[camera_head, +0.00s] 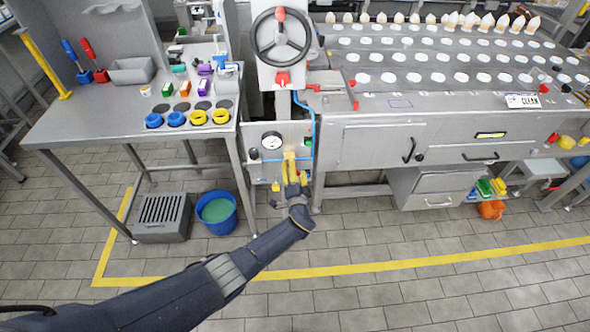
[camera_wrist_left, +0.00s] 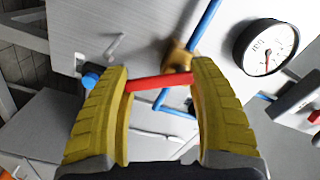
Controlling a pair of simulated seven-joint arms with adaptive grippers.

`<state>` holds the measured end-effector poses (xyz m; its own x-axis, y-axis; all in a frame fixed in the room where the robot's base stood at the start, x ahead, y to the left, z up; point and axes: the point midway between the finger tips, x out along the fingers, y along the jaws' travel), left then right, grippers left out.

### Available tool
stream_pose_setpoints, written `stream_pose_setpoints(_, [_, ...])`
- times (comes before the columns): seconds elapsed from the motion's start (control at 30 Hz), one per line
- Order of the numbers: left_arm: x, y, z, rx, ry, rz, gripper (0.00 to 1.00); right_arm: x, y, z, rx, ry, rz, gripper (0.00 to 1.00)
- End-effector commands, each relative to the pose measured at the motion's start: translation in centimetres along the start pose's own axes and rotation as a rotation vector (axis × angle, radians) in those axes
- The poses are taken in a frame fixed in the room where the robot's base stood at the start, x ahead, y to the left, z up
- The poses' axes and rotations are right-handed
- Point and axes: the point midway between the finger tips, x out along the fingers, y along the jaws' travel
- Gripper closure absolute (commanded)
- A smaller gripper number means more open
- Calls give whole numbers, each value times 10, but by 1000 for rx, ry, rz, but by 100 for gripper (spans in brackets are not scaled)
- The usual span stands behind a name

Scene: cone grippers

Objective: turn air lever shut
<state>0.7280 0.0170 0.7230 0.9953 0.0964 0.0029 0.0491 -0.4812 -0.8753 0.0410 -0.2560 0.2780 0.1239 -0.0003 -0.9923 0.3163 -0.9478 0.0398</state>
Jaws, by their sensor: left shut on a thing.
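The air lever (camera_wrist_left: 160,82) is a red bar on a brass valve (camera_wrist_left: 178,56) in a blue pipe (camera_wrist_left: 204,22), seen in the left wrist view. It runs roughly sideways there, at an angle across the pipe. My left gripper (camera_wrist_left: 160,80) has ribbed yellow fingers on both ends of the lever and is shut on it. In the head view my left gripper (camera_head: 290,166) is at the front of the grey panel below the handwheel, and the lever cannot be made out behind the fingers. My right gripper is not in view.
A round pressure gauge (camera_wrist_left: 267,46) sits right of the valve. A blue knob (camera_wrist_left: 91,81) is beside the left finger. In the head view a handwheel (camera_head: 281,36) is above, a blue bucket (camera_head: 216,211) stands at left, and the machine's cabinet (camera_head: 384,146) is at right.

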Motion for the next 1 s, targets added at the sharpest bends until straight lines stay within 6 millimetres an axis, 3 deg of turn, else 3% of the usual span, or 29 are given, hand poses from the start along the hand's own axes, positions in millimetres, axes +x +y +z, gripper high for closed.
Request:
stream_pose_setpoints(0.63, [-4, 6, -2, 44, 4, 14, 68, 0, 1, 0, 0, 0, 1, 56])
stream_pose_setpoints(0.67, [-4, 6, -2, 44, 4, 14, 34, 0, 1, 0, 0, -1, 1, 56])
stream_pose_setpoints(0.9, [-3, 4, 0, 46, 2, 8, 7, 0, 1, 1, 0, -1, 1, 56])
stream_pose_setpoints(1.0, [-2, 3, 0, 46, 2, 6, 7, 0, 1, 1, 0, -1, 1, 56])
